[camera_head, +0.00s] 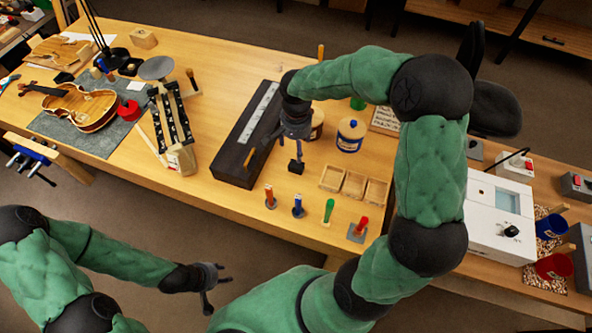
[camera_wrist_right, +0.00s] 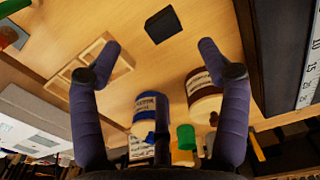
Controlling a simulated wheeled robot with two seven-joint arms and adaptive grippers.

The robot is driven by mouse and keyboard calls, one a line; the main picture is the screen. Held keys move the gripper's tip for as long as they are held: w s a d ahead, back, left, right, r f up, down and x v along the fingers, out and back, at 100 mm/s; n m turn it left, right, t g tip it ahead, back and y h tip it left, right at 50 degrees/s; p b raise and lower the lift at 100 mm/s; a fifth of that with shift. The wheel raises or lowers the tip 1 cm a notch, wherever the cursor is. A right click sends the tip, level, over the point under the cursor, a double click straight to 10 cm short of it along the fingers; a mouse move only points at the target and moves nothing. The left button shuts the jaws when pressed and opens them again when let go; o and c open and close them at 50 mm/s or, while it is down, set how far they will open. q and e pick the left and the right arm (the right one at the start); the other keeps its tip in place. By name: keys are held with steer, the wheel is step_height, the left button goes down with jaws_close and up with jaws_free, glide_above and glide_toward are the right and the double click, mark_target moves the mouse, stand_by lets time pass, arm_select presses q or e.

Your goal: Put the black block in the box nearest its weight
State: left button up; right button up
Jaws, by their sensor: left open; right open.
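The black block (camera_head: 296,167) sits on the bench, just below my right gripper in the head view. It also shows near the top of the right wrist view (camera_wrist_right: 163,25), beyond the fingertips and apart from them. My right gripper (camera_head: 293,134) is open and empty above the bench; its spread fingers show in the wrist view (camera_wrist_right: 158,50). Three small open wooden boxes stand in a row right of the block: a left box (camera_head: 332,188), a middle box (camera_head: 353,195) and a right box (camera_head: 376,203). I cannot read any weight marks. My left gripper (camera_head: 212,287) is open and empty, off the bench front.
A long dark case with a ruler (camera_head: 232,153) lies left of the block. A blue-labelled jar (camera_head: 351,136) and another jar (camera_head: 316,124) stand behind. Several coloured-handled tools (camera_head: 328,211) stand along the front edge. A violin (camera_head: 85,108) lies far left; a white device (camera_head: 490,218) is right.

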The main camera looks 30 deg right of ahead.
steer(key=b, duration=0.1)
glide_above(296, 164)
steer(key=f, duration=0.4)
steer(key=shift+s+a+f, duration=0.2)
steer(key=shift+s+f, duration=0.05)
steer(key=shift+f, duration=0.15)
steer(key=shift+w+d+f+b, duration=0.15)
steer(key=shift+f+b, duration=0.45)
steer(key=shift+f, duration=0.95)
steer(key=shift+w+d+f+b, duration=0.1)
steer(key=shift+f+b, duration=0.5)
steer(key=shift+f, duration=0.9)
steer(key=shift+s, duration=0.1)
steer(key=c, duration=1.5)
step_height(296, 164, up, 10)
steer(key=p, duration=0.3)
steer(key=a+f+n, duration=0.2)
steer(key=a+n, duration=0.1)
steer(key=a+f+n, duration=0.2)
steer(key=a+n, duration=0.1)
steer(key=a+f+n, duration=0.2)
steer(key=a+n, duration=0.2)
